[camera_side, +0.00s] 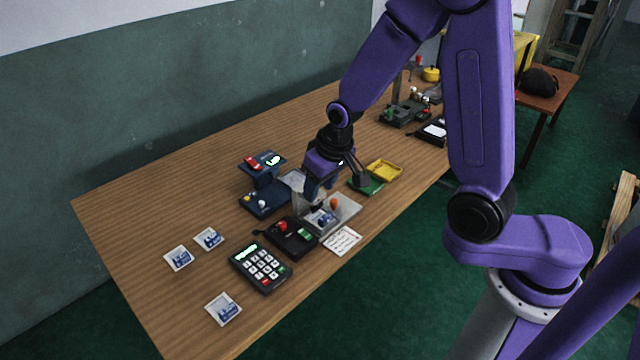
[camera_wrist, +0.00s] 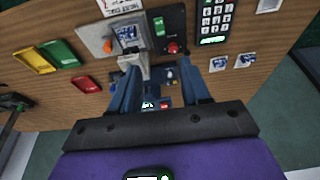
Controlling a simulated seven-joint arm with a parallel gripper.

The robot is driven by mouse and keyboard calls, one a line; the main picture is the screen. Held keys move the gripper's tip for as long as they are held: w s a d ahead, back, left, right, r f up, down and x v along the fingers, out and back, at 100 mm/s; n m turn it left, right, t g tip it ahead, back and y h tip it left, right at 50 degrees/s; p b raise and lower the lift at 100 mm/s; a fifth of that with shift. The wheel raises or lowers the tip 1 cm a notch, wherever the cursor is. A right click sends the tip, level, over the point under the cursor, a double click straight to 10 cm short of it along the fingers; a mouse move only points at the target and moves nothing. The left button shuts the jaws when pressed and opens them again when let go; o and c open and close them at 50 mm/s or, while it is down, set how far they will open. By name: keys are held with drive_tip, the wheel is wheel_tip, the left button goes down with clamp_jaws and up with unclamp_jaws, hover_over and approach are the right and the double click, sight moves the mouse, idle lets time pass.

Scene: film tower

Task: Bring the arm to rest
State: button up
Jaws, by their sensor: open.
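My purple arm reaches in from the right in the side view. My gripper (camera_side: 318,192) hangs low over the table, close above a metal plate (camera_side: 345,210) that carries an orange knob and a blue picture. In the wrist view my gripper (camera_wrist: 160,75) shows two dark blue fingers spread apart. I see nothing held between them. A light grey upright part (camera_wrist: 133,65) of the metal device stands close to the left finger. Whether they touch I cannot tell. A dark blue unit (camera_wrist: 165,78) shows beyond and between the fingers.
A black keypad (camera_side: 261,266), a black box with a red button (camera_side: 290,237), and a blue stand with a green display (camera_side: 262,160) crowd around my gripper. Yellow (camera_side: 384,170) and green (camera_side: 366,186) trays lie to the right. Picture cards (camera_side: 179,258) lie left, where the wooden table is mostly clear.

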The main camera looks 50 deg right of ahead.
drive_tip(key=s+d+r+n+g, duration=0.1)
drive_tip(key=s+n, duration=0.3)
drive_tip(key=s, duration=0.4)
drive_tip(key=s+d+r+n+g, duration=0.1)
drive_tip(key=s+r+n, duration=0.3)
drive_tip(key=s, duration=0.5)
drive_tip(key=s+d+r+n+g, duration=0.1)
drive_tip(key=s+r+n, duration=0.2)
drive_tip(key=s, duration=0.5)
drive_tip(key=shift+s+n, duration=0.3)
drive_tip(key=shift+n, duration=0.5)
